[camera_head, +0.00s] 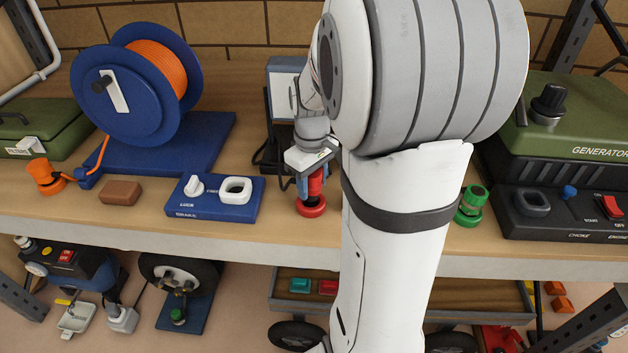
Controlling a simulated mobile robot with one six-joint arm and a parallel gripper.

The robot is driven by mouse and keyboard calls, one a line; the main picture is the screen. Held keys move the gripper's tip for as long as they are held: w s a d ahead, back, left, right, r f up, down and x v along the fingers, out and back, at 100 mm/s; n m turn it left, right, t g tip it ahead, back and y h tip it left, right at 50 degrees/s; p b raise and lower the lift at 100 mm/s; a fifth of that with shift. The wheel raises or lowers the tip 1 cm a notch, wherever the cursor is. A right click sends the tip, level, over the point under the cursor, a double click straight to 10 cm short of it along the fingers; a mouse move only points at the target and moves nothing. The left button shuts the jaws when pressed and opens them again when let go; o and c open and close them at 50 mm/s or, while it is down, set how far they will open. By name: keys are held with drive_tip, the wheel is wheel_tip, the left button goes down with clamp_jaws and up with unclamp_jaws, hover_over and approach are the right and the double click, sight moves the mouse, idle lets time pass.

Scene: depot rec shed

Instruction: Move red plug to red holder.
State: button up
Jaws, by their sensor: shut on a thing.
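My gripper (312,168) points down at the workbench, left of my forearm, and is shut on the red plug (316,185). The red plug is upright, its top hidden between the fingers. A wider red ring (311,206) is directly below it, at the bench top. I cannot tell whether this ring is the red holder or the plug's own flange, or whether it touches the bench. No other red holder can be made out on the bench; my arm hides part of it.
A blue lock box (215,209), a brown block (121,192) and a blue cable reel (130,85) are left of my gripper. A green plug-like piece (472,203) and a generator panel (560,215) are to the right. A grey-blue device (287,75) stands behind.

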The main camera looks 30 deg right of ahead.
drive_tip(key=shift+f+b, duration=1.1)
drive_tip(key=shift+f, duration=0.4)
drive_tip(key=o, duration=1.1)
drive_tip(key=shift+c, duration=0.2)
wheel_tip(320, 180, up, 8)
drive_tip(key=shift+f, duration=0.1)
drive_tip(key=s+a+f+m+t, duration=0.2)
drive_tip(key=s+a+m, duration=0.1)
drive_tip(key=s+a, duration=0.9)
drive_tip(key=shift+m+t, duration=0.3)
drive_tip(key=shift+t, duration=0.1)
